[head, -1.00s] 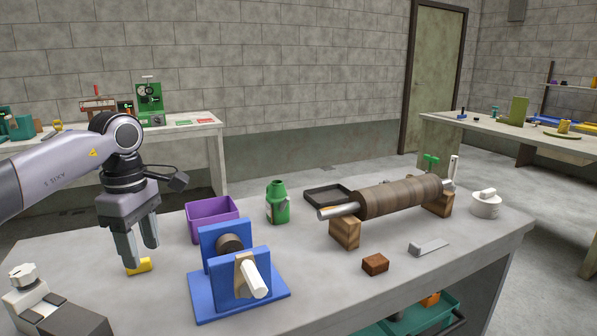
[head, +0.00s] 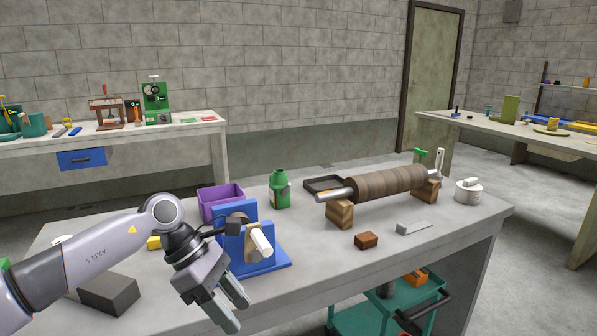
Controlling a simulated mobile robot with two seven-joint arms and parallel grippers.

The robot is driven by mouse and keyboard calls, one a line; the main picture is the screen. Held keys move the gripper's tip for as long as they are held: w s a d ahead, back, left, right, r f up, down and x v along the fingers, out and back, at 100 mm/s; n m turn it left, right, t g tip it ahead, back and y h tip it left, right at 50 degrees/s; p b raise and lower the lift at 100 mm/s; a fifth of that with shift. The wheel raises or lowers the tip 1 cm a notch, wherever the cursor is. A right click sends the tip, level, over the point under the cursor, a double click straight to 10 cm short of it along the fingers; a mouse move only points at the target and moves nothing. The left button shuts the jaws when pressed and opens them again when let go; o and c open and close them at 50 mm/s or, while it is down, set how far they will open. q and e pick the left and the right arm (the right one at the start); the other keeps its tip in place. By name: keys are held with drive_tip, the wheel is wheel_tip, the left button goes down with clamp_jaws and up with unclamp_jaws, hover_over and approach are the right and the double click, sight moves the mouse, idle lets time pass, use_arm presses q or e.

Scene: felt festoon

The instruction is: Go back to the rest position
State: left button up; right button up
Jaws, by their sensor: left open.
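My left gripper (head: 232,309) is in the lower middle of the head view, in front of the blue stand. Its two fingers are apart with nothing between them, and they point down and to the right. The blue stand (head: 275,262) holds a white-ended part and is partly hidden behind my left wrist. A yellow block (head: 154,243) lies on the bench to the left, partly hidden by my forearm. My right gripper does not show.
The bench (head: 330,262) carries a purple bin (head: 221,196), a green bottle (head: 280,190), a brown roller (head: 390,184) on wooden supports, a brown block (head: 366,240), a grey wedge (head: 413,227) and a white lidded pot (head: 468,191). A teal cart (head: 365,318) stands below.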

use_arm(q)
drive_tip(key=s+d+r+n+t+h+p, duration=0.1)
drive_tip(key=s+d+n+t+h, duration=0.45)
drive_tip(key=d+n+h, duration=0.75)
drive_tip(key=s+a+f+n+t+y+p, duration=0.1)
drive_tip(key=a+f+n+t+y, duration=0.45)
drive_tip(key=n, duration=0.85)
drive_tip(key=s+a+f+n+t+y, duration=0.1)
drive_tip(key=a+f+n+t+y, duration=0.5)
drive_tip(key=n, duration=0.8)
drive_tip(key=s+a+f+n+g+y, duration=0.4)
drive_tip(key=s+a+f+n+y, duration=0.2)
drive_tip(key=s+a+f+n, duration=0.4)
drive_tip(key=s+f+n, duration=0.2)
drive_tip(key=s+f, duration=0.1)
drive_tip(key=s, duration=0.1)
drive_tip(key=shift+a+f+g+p, duration=0.2)
drive_tip(key=shift+a+g+p, duration=0.1)
drive_tip(key=shift+g+p, duration=0.1)
